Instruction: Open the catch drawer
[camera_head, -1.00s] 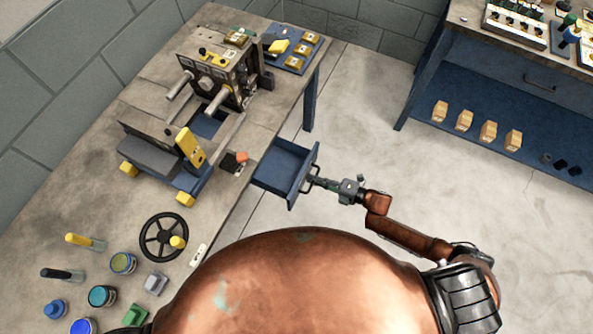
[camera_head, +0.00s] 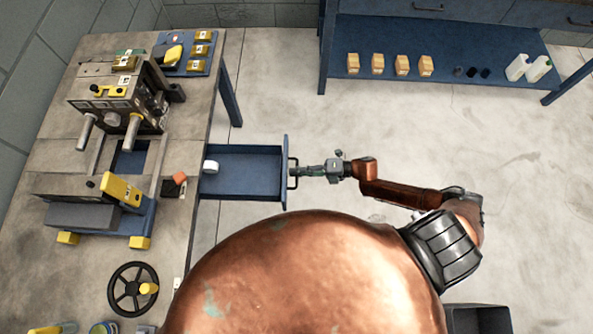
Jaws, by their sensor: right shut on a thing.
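The blue catch drawer (camera_head: 243,183) sticks out from the right side of the workbench, well open. A small white round thing (camera_head: 211,167) lies inside it near the bench end. Its dark bar handle (camera_head: 292,173) is on the drawer's right-hand front panel. My right gripper (camera_head: 298,172) reaches in from the right and is shut on the handle. My left gripper is not in view.
The workbench (camera_head: 60,150) carries a machine (camera_head: 118,100) with a handwheel (camera_head: 133,289). Clear concrete floor lies right of the drawer. A blue shelf bench (camera_head: 440,50) with several small boxes stands at the back. A dark bin (camera_head: 478,319) is at lower right.

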